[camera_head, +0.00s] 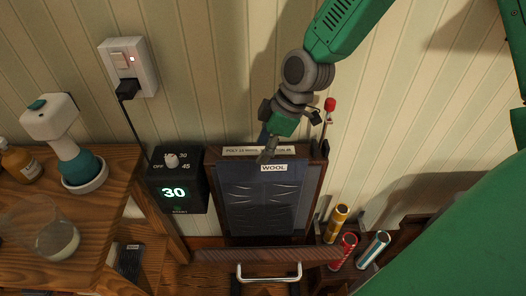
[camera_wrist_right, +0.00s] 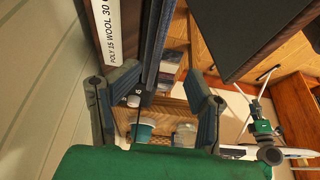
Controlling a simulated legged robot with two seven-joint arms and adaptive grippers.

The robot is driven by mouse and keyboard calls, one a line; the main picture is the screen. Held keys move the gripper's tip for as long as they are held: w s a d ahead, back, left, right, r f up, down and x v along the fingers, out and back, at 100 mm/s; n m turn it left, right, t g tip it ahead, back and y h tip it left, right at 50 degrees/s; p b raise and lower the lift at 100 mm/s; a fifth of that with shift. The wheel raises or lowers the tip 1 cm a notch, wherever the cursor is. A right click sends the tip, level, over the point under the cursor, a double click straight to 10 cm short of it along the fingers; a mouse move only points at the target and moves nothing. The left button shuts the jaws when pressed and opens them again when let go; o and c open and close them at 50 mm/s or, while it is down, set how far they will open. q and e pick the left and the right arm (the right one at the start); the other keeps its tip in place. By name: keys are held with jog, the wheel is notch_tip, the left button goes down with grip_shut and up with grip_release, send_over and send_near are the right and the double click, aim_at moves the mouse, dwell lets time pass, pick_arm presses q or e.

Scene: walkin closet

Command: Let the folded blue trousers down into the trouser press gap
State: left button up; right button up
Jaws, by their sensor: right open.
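The folded blue trousers (camera_head: 262,200), with a white WOOL tag, hang flat and creased against the trouser press (camera_head: 318,190). Their upper edge is just below the printed label strip. In the right wrist view a thin blue-grey edge (camera_wrist_right: 157,45), apparently the trousers, runs beside the label strip. My right gripper (camera_head: 266,152) is at the top of the trousers, pointing down. The right wrist view shows its two fingers (camera_wrist_right: 155,112) spread, with nothing clearly held between them. My left gripper does not show in the head view.
The press's front plate (camera_head: 222,255) is tilted outward, its metal handle (camera_head: 268,272) low in front. A black timer box (camera_head: 178,192) reading 30 stands left. A wooden side table (camera_head: 105,205) holds a steamer (camera_head: 66,140) and bottle. Coloured cylinders (camera_head: 346,248) stand lower right.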

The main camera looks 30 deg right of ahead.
notch_tip(320, 180, up, 20)
jog(key=s+p, duration=0.1)
jog(key=p, duration=1.6)
jog(key=shift+s+a, duration=0.15)
jog(key=shift+a, duration=0.3)
